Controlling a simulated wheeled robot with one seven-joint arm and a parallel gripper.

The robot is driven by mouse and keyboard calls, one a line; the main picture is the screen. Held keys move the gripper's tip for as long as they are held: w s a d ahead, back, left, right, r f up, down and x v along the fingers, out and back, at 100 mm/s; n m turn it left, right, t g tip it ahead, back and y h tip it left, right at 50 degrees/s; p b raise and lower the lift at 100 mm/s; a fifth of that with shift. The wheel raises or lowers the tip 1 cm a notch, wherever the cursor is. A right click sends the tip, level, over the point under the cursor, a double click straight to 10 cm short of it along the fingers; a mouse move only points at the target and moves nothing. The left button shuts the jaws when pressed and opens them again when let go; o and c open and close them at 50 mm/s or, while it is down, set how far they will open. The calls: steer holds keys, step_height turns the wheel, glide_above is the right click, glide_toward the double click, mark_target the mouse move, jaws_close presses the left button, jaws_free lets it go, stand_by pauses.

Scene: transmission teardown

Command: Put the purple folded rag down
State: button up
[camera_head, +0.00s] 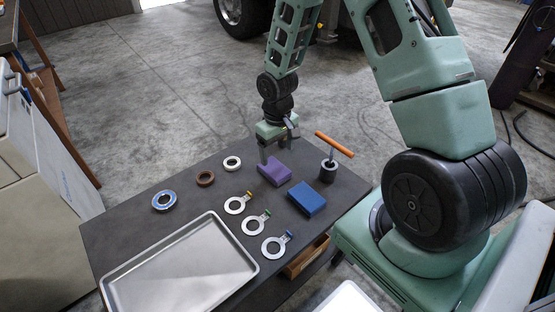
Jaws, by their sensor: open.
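The purple folded rag (275,173) lies on the dark table (185,205) toward its far side. It looks like a small folded block. My gripper (276,154) points down right above and behind the rag. Its jaws are open, with one finger at the rag's left end. The other finger is partly hidden, and I cannot tell whether either finger touches the rag.
A blue block (307,198) sits in front of the rag. An orange-handled tool (333,146) stands at right. Several tagged metal rings (252,224) and a metal tray (180,262) lie nearer.

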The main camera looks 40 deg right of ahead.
steer(key=s+a+r+n, duration=0.2)
steer(key=s+a+r, duration=0.1)
steer(key=a+r, duration=0.45)
steer(key=s+a+r+n, duration=0.1)
steer(key=s+a+r, duration=0.2)
steer(key=a+r, duration=0.45)
steer(key=s+a+r+n, duration=0.2)
steer(key=s+a+r, duration=0.1)
steer(key=s, duration=0.5)
steer(key=s+a+r+n, duration=0.2)
steer(key=s+a, duration=0.4)
steer(key=s, duration=0.3)
steer(key=shift+s+a+r+y+p, duration=0.2)
steer(key=shift+r+y+p, duration=0.1)
steer(key=shift+r, duration=0.1)
step_height(320, 180, up, 15)
steer(key=p, duration=1.4)
steer(key=shift+f+p, duration=0.15)
steer(key=shift+p, duration=0.2)
steer(key=shift+f, duration=0.1)
